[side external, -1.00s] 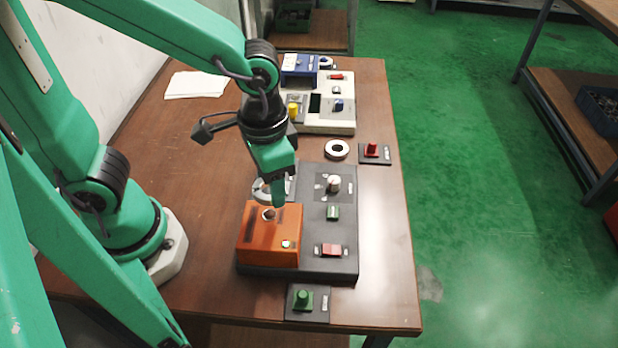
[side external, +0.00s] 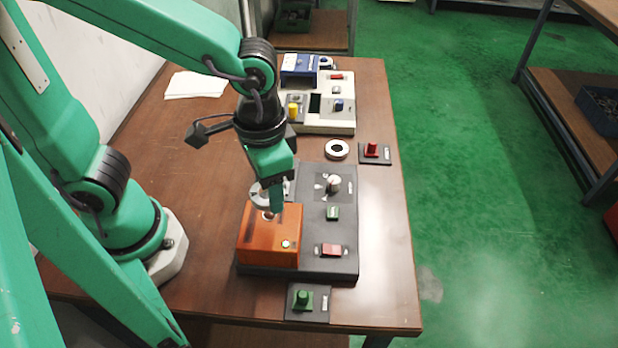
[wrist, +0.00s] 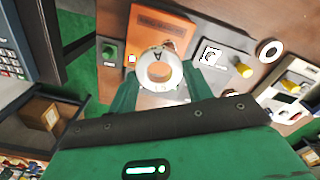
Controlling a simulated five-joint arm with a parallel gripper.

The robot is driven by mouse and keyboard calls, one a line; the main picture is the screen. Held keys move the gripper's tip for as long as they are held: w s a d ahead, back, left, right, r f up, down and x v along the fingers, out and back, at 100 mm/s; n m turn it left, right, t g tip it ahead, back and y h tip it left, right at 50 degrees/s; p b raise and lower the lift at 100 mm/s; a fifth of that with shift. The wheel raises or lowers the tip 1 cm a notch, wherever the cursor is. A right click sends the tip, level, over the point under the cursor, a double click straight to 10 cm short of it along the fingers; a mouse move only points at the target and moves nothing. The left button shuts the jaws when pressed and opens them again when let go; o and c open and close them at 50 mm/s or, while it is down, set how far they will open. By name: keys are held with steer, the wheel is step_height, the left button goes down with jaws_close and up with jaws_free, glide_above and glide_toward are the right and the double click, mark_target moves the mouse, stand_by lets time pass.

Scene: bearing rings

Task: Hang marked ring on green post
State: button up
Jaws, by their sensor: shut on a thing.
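The marked ring (wrist: 160,70) is pale metal with dark characters on its face. My gripper (wrist: 158,78) is shut on it, with one green finger at each side. In the side view my gripper (side external: 272,204) and the ring (side external: 259,198) are at the far edge of the orange box; a finger hides part of the ring. I cannot tell its exact height. The green post (side external: 302,297) stands upright on a small dark plate at the table's near edge, bare. It also shows in the wrist view (wrist: 109,50), left of the ring.
The orange box (side external: 268,240) and a dark panel (side external: 345,220) with a knob and buttons lie under and beside my gripper. A plain white ring (side external: 327,149) lies behind the panel, near a red post (side external: 371,149). A pale control unit (side external: 330,123) stands farther back.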

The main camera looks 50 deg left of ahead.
glide_above(304, 293)
step_height(304, 293, down, 6)
steer(key=shift+f, duration=0.3)
steer(key=shift+f, duration=0.1)
steer(key=shift+f, duration=1.9)
steer(key=shift+f, duration=1.75)
stand_by(1.6)
steer(key=o, duration=1.3)
steer(key=shift+c, duration=0.2)
steer(key=shift+r, duration=0.1)
